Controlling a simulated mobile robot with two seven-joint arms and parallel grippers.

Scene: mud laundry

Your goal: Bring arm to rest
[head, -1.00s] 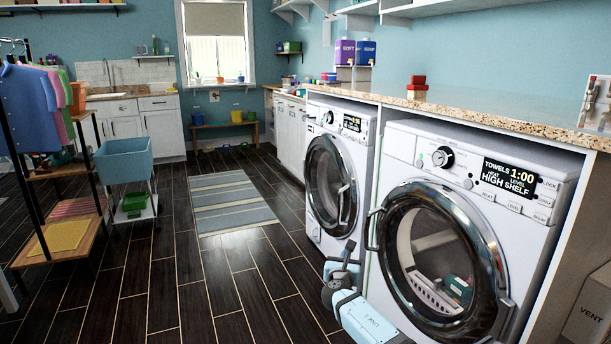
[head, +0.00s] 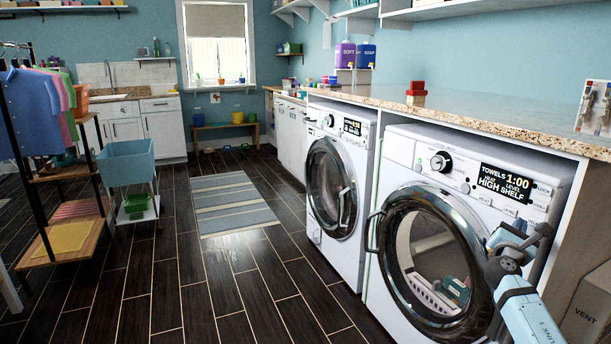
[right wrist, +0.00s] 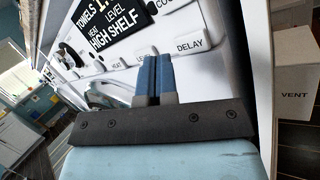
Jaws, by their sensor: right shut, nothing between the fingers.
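My right arm comes in from the lower right of the head view. Its gripper (head: 510,232) is in front of the right-hand washing machine (head: 405,165), by the right part of its control panel. In the right wrist view the two blue fingers of the gripper (right wrist: 154,78) are together with nothing between them, in front of the panel near the DELAY button. I cannot tell whether the fingertips touch the panel. The display (head: 508,182) reads TOWELS, 1:00 and HIGH SHELF. My left gripper is not in view.
A second machine (head: 333,170) stands farther left under the granite counter (head: 470,118). A box marked VENT (head: 588,310) is at the lower right. A clothes rack (head: 20,130) and blue tub (head: 126,162) are at left. The dark floor between is mostly clear, with a striped rug (head: 232,205).

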